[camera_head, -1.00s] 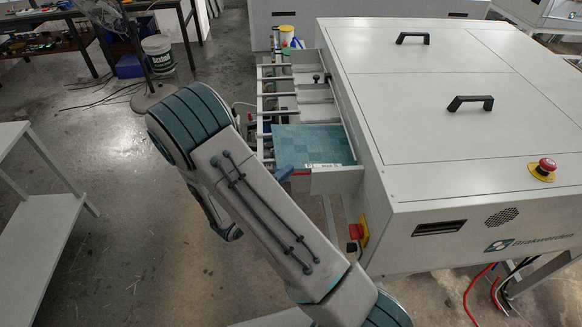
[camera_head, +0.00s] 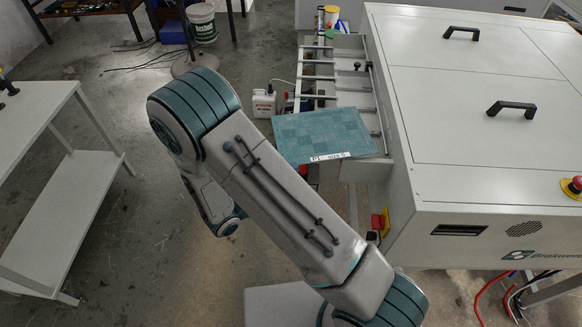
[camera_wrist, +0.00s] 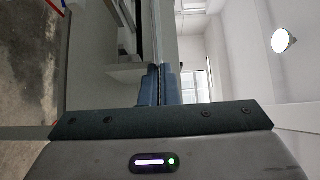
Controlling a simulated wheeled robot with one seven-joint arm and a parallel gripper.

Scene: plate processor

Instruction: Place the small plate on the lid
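The small plate (camera_head: 322,134) is a thin teal sheet with a white label on its front edge. In the head view it lies flat or nearly so above the front of the feed rails, overhanging to the left. My gripper is hidden behind my arm in the head view. In the wrist view, its blue fingers (camera_wrist: 160,84) are close together with a thin edge between them, which I take to be the plate seen edge-on. The lid (camera_head: 440,85) is the broad pale machine top with two black handles; it is right of the plate and empty.
The feed rails (camera_head: 330,88) run along the machine's left side. A red emergency button (camera_head: 574,186) sits at the lid's right edge. A white jug (camera_head: 264,103) stands left of the rails. A white shelf table (camera_head: 40,125) is at far left, with open floor between.

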